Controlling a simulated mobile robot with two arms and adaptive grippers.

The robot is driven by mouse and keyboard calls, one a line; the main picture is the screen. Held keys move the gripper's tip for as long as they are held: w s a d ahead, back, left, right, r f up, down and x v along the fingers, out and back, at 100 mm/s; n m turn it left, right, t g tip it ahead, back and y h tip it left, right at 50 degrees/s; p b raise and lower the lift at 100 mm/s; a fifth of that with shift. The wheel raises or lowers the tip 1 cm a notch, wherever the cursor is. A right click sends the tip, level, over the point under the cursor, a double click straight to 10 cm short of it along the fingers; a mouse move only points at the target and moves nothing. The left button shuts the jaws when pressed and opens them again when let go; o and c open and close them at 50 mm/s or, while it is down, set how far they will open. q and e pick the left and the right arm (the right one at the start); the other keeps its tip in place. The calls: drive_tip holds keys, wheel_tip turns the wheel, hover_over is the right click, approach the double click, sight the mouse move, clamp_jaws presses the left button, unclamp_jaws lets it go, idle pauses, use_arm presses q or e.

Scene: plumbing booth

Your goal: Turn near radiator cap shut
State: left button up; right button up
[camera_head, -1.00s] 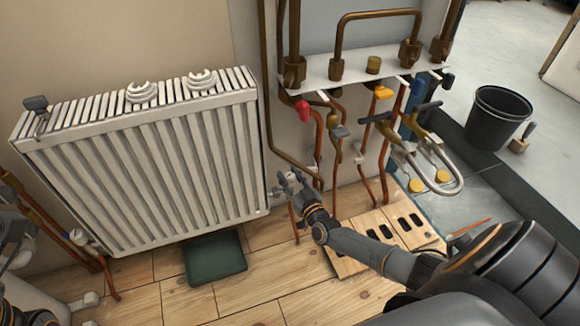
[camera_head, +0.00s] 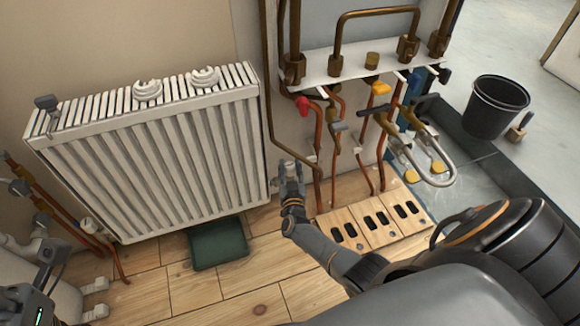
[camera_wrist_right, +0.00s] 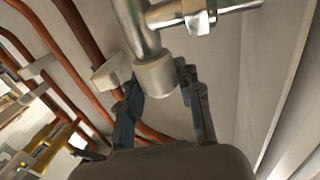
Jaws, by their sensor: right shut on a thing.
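The white ribbed radiator (camera_head: 150,165) stands against the wall at left in the head view. In the right wrist view, the near radiator cap (camera_wrist_right: 156,74) is a pale cylinder on the end of a shiny metal valve body (camera_wrist_right: 140,30). My right gripper (camera_head: 289,170) is at the radiator's lower right corner. In the right wrist view its two fingers (camera_wrist_right: 165,88) stand on either side of the cap and are shut on it. In the head view the gripper mostly hides the cap. Part of my left arm shows at the lower left; its finger state is unclear.
A dark green tray (camera_head: 217,245) lies on the wooden floor below the radiator. A black bucket (camera_head: 496,108) stands at far right.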

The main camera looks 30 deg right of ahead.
drive_tip(key=o, duration=1.2)
drive_tip(key=shift+c, duration=0.2)
drive_tip(key=shift+s+a, duration=0.2)
drive_tip(key=shift+s, duration=0.1)
drive_tip(key=v, duration=1.1)
drive_tip(key=shift+s+r, duration=0.1)
